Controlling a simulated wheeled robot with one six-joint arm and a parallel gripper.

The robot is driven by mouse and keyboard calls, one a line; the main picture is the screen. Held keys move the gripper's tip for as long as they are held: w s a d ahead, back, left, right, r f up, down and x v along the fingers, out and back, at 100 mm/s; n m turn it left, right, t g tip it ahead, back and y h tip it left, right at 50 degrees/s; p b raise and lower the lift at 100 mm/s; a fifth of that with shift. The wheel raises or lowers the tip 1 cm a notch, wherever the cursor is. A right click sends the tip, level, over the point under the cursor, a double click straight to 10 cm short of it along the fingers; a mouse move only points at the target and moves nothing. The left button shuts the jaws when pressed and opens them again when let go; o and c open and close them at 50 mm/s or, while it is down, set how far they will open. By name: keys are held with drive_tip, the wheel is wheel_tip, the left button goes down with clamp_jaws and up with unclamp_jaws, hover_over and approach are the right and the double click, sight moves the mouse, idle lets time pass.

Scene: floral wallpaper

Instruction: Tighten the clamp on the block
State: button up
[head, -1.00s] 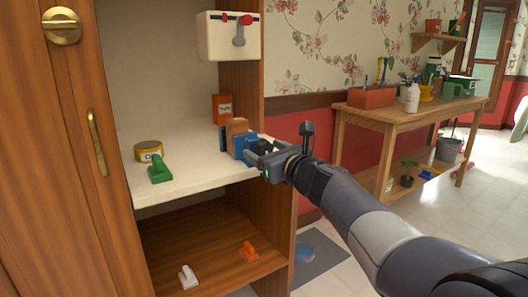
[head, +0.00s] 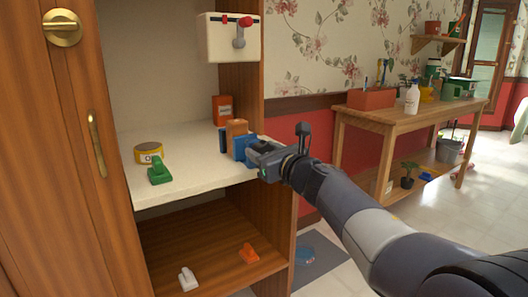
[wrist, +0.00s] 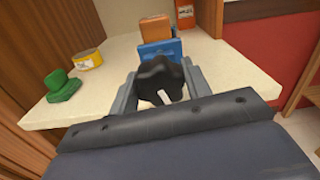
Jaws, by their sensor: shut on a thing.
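A blue clamp (head: 240,146) stands on the pale shelf top with an orange-brown block (head: 236,128) between its jaws. In the wrist view the blue clamp (wrist: 158,50) and the block (wrist: 155,28) are straight ahead. A black knob (wrist: 160,76) with a white mark is on the near side of the clamp. My gripper (wrist: 161,82) is shut on this knob, one finger on each side. In the head view my gripper (head: 257,152) reaches the clamp from the right and hides the knob. Whether the far jaw presses on the block is too small to tell.
White (head: 187,278) and orange (head: 248,253) items lie on the lower shelf. A white box with a red-ended lever (head: 229,38) hangs above. A wooden workbench (head: 420,112) stands right.

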drive_tip(key=shift+m, duration=0.3)
drive_tip(key=m+p, duration=0.2)
drive_tip(key=m, duration=0.1)
drive_tip(key=shift+r+m, duration=0.1)
drive_tip(key=shift+m, duration=0.3)
drive_tip(key=m+p, duration=0.1)
drive_tip(key=m, duration=0.2)
drive_tip(key=shift+m, duration=0.3)
drive_tip(key=m+p, duration=0.2)
drive_tip(key=m, duration=0.1)
drive_tip(key=shift+m, duration=0.3)
drive_tip(key=m+p, duration=0.2)
drive_tip(key=m, duration=0.2)
drive_tip(key=shift+d+m+p, duration=0.1)
drive_tip(key=shift+m+p, duration=0.2)
drive_tip(key=shift+p, duration=0.05)
drive_tip(key=m+p, duration=0.2)
drive_tip(key=m, duration=0.1)
drive_tip(key=shift+m, duration=0.3)
drive_tip(key=m+p, duration=0.2)
drive_tip(key=m, duration=0.2)
drive_tip(key=shift+m+p, duration=0.3)
drive_tip(key=shift+p, duration=0.1)
drive_tip(key=m+p, duration=0.2)
drive_tip(key=m, duration=0.2)
drive_tip(key=shift+f+m+p, duration=0.2)
drive_tip(key=shift+m+p, duration=0.75)
drive_tip(key=shift+m, duration=0.65)
